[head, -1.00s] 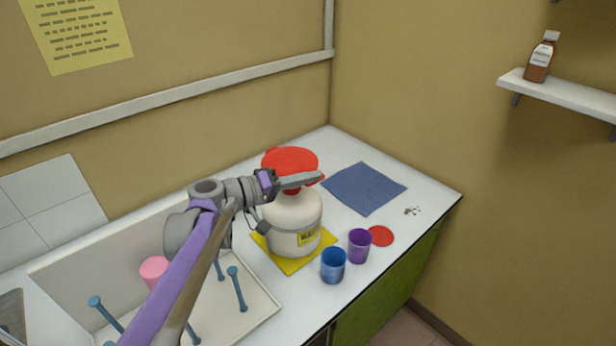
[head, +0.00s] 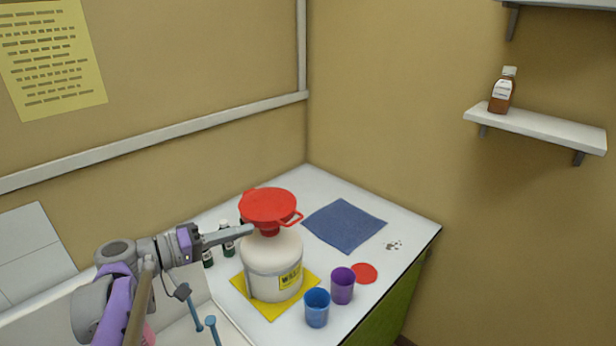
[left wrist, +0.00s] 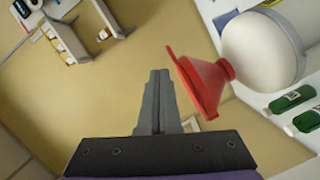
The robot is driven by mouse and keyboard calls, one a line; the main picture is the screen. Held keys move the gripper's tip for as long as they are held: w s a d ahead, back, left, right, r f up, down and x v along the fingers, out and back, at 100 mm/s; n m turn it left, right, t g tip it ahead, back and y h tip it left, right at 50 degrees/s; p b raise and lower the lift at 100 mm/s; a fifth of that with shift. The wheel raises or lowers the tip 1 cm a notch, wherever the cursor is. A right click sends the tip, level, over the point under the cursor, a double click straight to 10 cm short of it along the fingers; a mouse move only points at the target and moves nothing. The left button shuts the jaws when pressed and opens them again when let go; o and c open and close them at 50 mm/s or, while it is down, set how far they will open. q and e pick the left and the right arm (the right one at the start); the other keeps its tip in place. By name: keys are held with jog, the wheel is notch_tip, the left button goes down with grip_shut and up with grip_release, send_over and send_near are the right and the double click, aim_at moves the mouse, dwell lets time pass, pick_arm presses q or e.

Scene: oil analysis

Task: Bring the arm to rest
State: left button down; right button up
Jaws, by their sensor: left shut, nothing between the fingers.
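My left gripper (head: 232,234) is shut and empty in the head view. Its fingertips are just left of the white jug (head: 272,262) and the red funnel (head: 268,208) on top of it; I cannot tell whether they touch. The left wrist view shows the shut fingers (left wrist: 159,98) pressed together, with the red funnel (left wrist: 205,82) and white jug (left wrist: 262,48) to their right. The funnel has a red handle at its side. My right gripper is not in view.
The jug stands on a yellow mat (head: 268,309). A blue cup (head: 317,308), a purple cup (head: 342,286) and a red disc (head: 364,273) are at its right. Small green bottles (head: 226,238) stand behind the gripper. A blue cloth (head: 344,225) lies at the back. A brown bottle (head: 502,92) is on a wall shelf (head: 540,129).

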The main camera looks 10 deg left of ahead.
pick_arm(q)
jog(key=s+d+f+g+y, duration=0.2)
jog(key=s+d+f+g, duration=0.15)
jog(key=d+f, duration=0.45)
jog(key=s+f+m+g+y, duration=0.1)
jog(key=s+f+y, duration=0.2)
jog(key=s+f, duration=0.2)
jog(key=s+f+m+g+y, duration=0.1)
jog(key=s+f+y, duration=0.2)
jog(key=s+f, duration=0.2)
jog(key=s+d+f+m+g+y, duration=0.1)
jog(key=s+f+m+y, duration=0.1)
jog(key=s+f, duration=0.3)
jog(key=shift+s+f+y, duration=0.4)
jog(key=shift+f+y, duration=0.1)
jog(key=shift+y, duration=0.1)
jog(key=shift+s+a+f, duration=0.1)
jog(key=shift+a, duration=0.05)
